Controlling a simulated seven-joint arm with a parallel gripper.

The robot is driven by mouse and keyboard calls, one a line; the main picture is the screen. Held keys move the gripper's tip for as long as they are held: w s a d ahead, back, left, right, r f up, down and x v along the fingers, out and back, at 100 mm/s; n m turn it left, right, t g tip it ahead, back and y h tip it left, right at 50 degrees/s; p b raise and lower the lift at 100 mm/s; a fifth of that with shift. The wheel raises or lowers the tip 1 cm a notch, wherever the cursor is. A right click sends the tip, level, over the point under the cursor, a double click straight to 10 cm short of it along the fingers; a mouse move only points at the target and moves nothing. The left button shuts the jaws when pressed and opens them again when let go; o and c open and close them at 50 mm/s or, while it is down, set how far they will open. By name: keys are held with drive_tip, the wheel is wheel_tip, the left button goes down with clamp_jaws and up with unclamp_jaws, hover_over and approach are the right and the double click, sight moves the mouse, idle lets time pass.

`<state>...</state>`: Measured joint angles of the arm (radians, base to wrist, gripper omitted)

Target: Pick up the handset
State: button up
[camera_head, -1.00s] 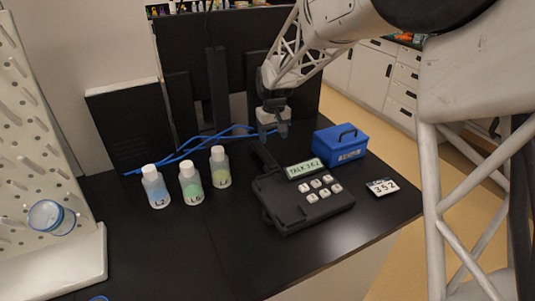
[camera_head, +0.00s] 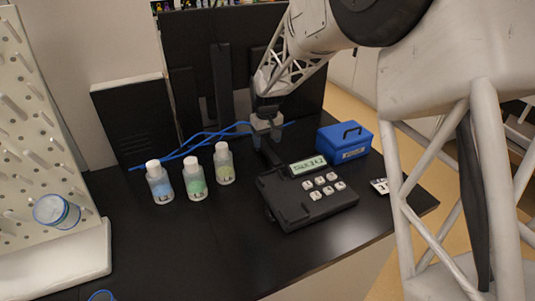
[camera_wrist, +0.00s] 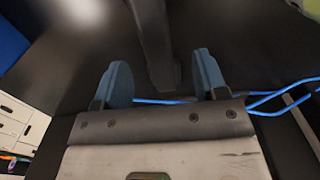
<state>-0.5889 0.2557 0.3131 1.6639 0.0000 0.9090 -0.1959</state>
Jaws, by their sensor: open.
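My gripper (camera_head: 266,138) is over the handset's far end, pointing down. In the wrist view the handset (camera_wrist: 154,40) is a dark bar that runs between the two blue fingertips of my open gripper (camera_wrist: 161,78). Gaps show on both sides of the bar. The head view does not show clearly how high the fingers are above it.
A blue box (camera_head: 344,142) with a handle stands right of the phone, near a small number card (camera_head: 380,186). Several capped bottles (camera_head: 195,178) stand at left. Blue cables (camera_head: 190,148) run behind them. A white pegboard (camera_head: 35,120) is at far left.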

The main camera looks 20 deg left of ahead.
sight(268, 149)
drive_tip(key=shift+f, duration=0.25)
drive_tip(key=shift+w+d+f, duration=0.1)
drive_tip(key=shift+f, duration=1.2)
drive_tip(key=shift+w+f, duration=0.1)
drive_tip(key=shift+f, duration=1.15)
drive_tip(key=c, duration=1.2)
drive_tip(key=shift+o, duration=0.2)
drive_tip(key=shift+r, duration=5.05)
